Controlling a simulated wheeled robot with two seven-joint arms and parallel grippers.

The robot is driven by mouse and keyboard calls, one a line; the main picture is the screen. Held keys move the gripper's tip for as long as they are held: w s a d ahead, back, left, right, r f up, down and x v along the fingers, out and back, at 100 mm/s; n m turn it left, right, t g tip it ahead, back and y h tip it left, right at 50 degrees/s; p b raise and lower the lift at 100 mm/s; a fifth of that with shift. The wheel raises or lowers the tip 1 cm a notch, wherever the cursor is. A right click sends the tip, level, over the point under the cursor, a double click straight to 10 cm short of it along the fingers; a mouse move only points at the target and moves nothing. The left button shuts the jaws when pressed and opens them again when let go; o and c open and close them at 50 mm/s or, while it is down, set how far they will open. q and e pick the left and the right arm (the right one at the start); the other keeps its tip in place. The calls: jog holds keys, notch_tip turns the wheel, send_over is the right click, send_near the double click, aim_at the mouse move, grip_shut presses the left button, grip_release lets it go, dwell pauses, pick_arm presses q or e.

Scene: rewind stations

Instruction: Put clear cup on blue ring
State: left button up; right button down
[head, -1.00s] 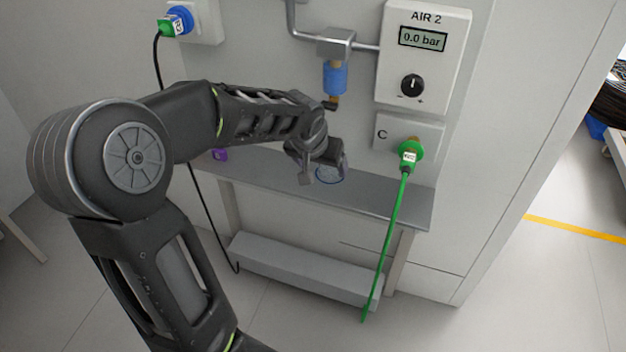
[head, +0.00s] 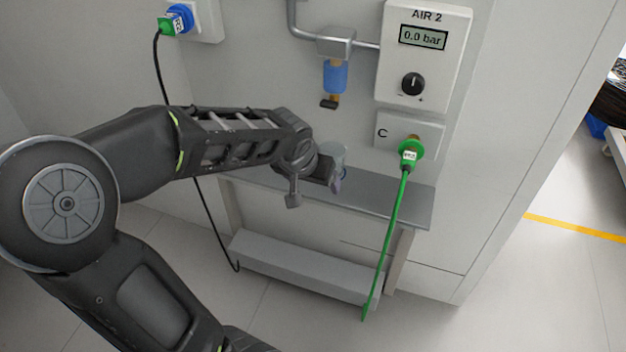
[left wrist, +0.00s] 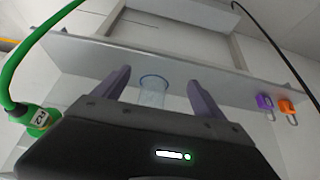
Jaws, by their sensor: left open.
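The clear cup (head: 334,151) shows in the head view just past my left gripper (head: 331,175), over the shelf. In the left wrist view the see-through cup (left wrist: 151,97) lies between the two purple fingers of my open left gripper (left wrist: 162,85), with a gap on each side. The blue ring (left wrist: 153,76) shows at the cup's shelf-side end. In the head view only a sliver of the blue ring (head: 344,172) shows below the cup; the gripper hides the rest. The cup appears upright on the ring, though contact is hard to tell. My right gripper is out of view.
The grey shelf (head: 400,205) runs along the panel wall. Above it hang a blue filter (head: 334,77) and the AIR 2 box (head: 424,55). A green plug and hose (head: 404,170) hang at the right. Purple (left wrist: 264,102) and orange (left wrist: 287,106) padlocks show in the left wrist view.

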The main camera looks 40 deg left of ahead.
pick_arm(q)
jog(key=shift+d+f, duration=0.1)
jog(key=s+d+f+m+g+h, duration=0.2)
jog(key=d+f+h, duration=0.3)
jog(key=d+f, duration=1.5)
jog(key=s+d+f+g+h, duration=0.1)
jog(key=s+d+f+g, duration=0.1)
jog(key=s+d+f, duration=0.9)
jog(key=s+f, duration=0.3)
jog(key=shift+g, duration=0.4)
